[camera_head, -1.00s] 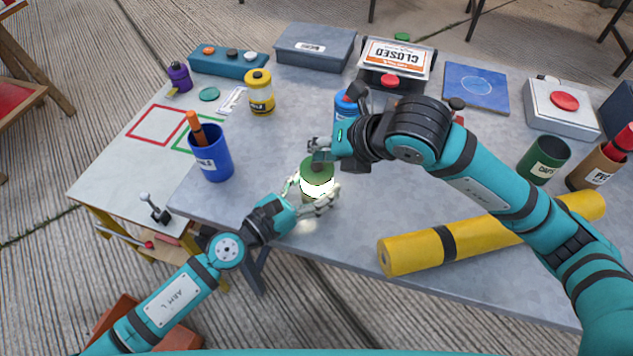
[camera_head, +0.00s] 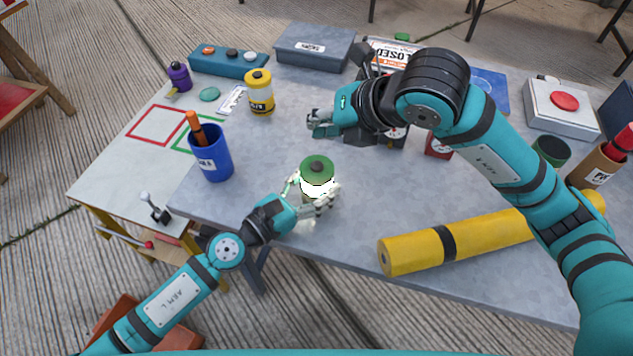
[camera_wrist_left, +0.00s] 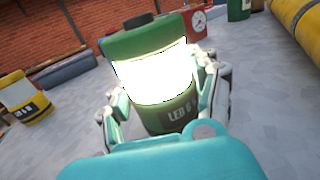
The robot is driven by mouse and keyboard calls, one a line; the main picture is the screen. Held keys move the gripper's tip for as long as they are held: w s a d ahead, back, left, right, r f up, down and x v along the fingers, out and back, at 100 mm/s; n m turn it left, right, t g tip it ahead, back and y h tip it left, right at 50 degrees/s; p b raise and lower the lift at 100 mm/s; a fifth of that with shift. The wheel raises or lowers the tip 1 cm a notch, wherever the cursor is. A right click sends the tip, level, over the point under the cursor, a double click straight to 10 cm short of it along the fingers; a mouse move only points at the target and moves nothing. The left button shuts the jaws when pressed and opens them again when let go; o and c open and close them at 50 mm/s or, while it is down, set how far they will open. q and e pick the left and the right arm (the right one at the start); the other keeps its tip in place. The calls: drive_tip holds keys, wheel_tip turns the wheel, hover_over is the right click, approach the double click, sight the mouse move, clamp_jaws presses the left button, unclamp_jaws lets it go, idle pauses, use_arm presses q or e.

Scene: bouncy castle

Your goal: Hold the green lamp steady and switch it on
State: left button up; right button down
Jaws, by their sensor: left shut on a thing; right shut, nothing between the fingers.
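The green lamp (camera_head: 317,167) stands upright near the front edge of the grey table, its middle band glowing bright white. It has a dark button on its green top. My left gripper (camera_head: 318,197) is shut around the lamp's lower body. In the left wrist view the lamp (camera_wrist_left: 150,45) sits between the two fingers, its lit band and part of a label showing. My right gripper (camera_head: 318,124) is shut and empty, above and behind the lamp, apart from it.
A blue cup (camera_head: 216,165) with an orange item stands left of the lamp. A yellow roll (camera_head: 415,252) lies along the front right. A yellow jar (camera_head: 259,95) stands behind. A red box with a dial (camera_wrist_left: 197,22) shows behind the lamp in the wrist view.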

use_arm(q)
drive_tip(key=o, duration=1.6)
drive_tip(key=shift+c, duration=0.2)
drive_tip(key=v, duration=1.2)
drive_tip(key=shift+s, duration=0.1)
drive_tip(key=shift+s+f, duration=0.1)
use_arm(e)
drive_tip(key=shift+f, duration=0.1)
